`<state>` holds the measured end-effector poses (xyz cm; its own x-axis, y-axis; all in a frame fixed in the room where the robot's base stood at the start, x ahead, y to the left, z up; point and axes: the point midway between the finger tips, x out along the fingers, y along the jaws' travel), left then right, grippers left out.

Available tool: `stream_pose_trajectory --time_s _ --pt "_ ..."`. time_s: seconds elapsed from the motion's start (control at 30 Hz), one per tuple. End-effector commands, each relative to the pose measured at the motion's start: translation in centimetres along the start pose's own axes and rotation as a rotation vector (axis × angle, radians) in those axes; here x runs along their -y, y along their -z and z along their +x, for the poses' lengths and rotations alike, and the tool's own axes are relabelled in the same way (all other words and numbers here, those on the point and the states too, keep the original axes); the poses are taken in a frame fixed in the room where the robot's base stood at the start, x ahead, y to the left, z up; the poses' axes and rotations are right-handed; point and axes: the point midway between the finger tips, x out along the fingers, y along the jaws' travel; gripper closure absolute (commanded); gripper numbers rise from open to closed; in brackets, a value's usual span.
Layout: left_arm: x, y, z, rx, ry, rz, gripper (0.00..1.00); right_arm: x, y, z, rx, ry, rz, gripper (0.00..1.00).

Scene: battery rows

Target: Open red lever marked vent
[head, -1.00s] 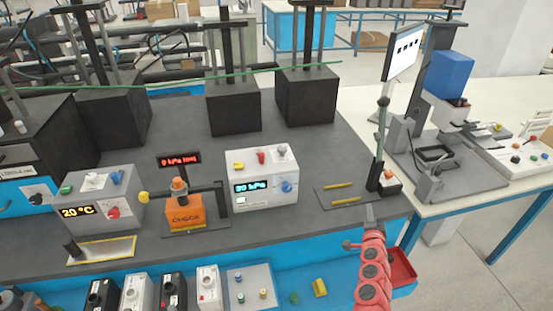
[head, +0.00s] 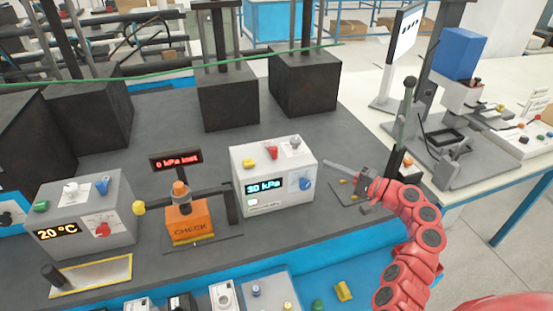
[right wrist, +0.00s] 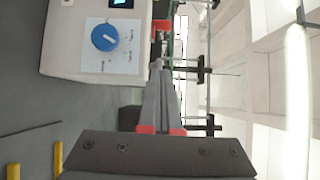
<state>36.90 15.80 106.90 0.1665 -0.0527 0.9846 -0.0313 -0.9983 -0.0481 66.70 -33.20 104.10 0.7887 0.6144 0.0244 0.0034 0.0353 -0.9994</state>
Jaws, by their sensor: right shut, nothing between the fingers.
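The red lever (head: 272,153) stands on top of the white box (head: 270,190), between a yellow lever (head: 249,163) and a pale grey knob (head: 295,142). Any vent marking is too small to read. My right gripper (head: 328,164) is shut and empty, just right of the box, its fingers pointing left toward it. In the right wrist view the closed fingers (right wrist: 159,85) point up beside the box; a red piece beyond the tips (right wrist: 161,28) looks like the red lever. The fingertips are apart from the red lever in the head view. My left gripper is not in view.
The box has a display reading about 30 kPa and a blue knob (head: 306,184). An orange CHECK block (head: 188,220) stands to its left. A dark upright post with a green lever (head: 407,105) stands behind my right arm.

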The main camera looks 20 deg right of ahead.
Motion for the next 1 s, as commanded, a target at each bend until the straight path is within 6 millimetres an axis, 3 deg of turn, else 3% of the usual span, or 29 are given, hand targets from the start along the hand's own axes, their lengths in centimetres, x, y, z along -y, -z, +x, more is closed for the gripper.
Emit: stream_pose_trajectory --time_s 0.47,1.0 --pt "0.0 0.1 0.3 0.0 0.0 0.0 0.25 0.1 -0.1 0.8 0.004 0.0 0.002 1.0" --pt "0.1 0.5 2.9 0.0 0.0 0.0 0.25 0.1 -0.2 10.4 0.004 -0.003 0.004 1.0"
